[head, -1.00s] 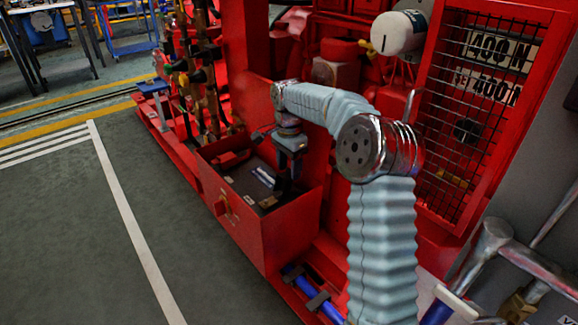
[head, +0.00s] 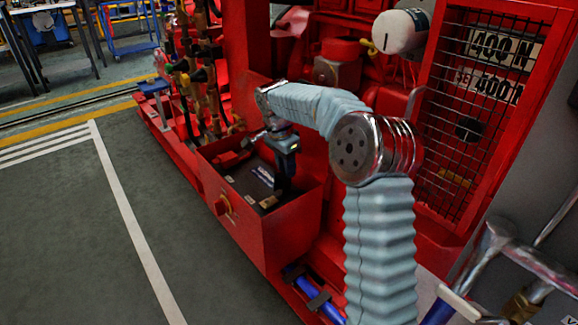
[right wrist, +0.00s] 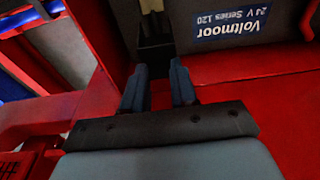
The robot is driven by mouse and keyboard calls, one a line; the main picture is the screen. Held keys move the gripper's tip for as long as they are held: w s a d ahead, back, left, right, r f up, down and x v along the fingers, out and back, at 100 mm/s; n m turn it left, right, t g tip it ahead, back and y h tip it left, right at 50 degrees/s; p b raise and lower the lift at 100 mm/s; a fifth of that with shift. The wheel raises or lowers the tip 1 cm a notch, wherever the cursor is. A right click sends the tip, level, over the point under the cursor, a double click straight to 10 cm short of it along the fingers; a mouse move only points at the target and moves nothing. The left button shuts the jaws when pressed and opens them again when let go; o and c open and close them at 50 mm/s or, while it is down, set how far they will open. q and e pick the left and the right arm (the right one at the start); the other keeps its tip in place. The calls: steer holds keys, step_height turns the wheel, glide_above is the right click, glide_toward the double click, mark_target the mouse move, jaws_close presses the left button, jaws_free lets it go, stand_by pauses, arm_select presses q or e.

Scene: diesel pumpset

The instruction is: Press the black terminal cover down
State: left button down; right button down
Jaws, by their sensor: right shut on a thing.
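My right gripper (head: 283,182) reaches down into the red battery box (head: 290,222). In the right wrist view its two dark fingers (right wrist: 158,72) stand a little apart, with a dark piece between and beyond their tips. I take this piece to be the black terminal cover (right wrist: 154,52); the gripper is shut on it. In the head view the fingers and cover merge into one dark shape, so the cover's tilt cannot be told. The black battery (head: 243,180) lies in the box, and its Voltmoor label (right wrist: 231,25) shows in the right wrist view. My left gripper is out of view.
A brass-coloured piece (head: 268,202) sits by the near box corner. The meshed red guard (head: 470,130) stands at the right. The grey floor (head: 70,240) at the left is clear.

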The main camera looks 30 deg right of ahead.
steer(key=a+h+b, duration=0.1)
steer(key=a+h, duration=0.1)
steer(key=a+h+b, duration=0.1)
steer(key=h, duration=0.1)
steer(key=shift+s+a+r, duration=0.15)
steer(key=shift+a, duration=0.2)
steer(key=shift+a+b, duration=0.4)
steer(key=shift+a, duration=0.2)
steer(key=c, duration=0.9)
jaws_free()
steer(key=shift+r, duration=0.1)
steer(key=p, duration=0.4)
glide_toward(281, 177)
steer(key=a+f+v, duration=0.1)
steer(key=v, duration=0.6)
steer(key=shift+s+a+r, duration=0.2)
steer(key=shift+a+r, duration=0.1)
steer(key=shift+r, duration=0.5)
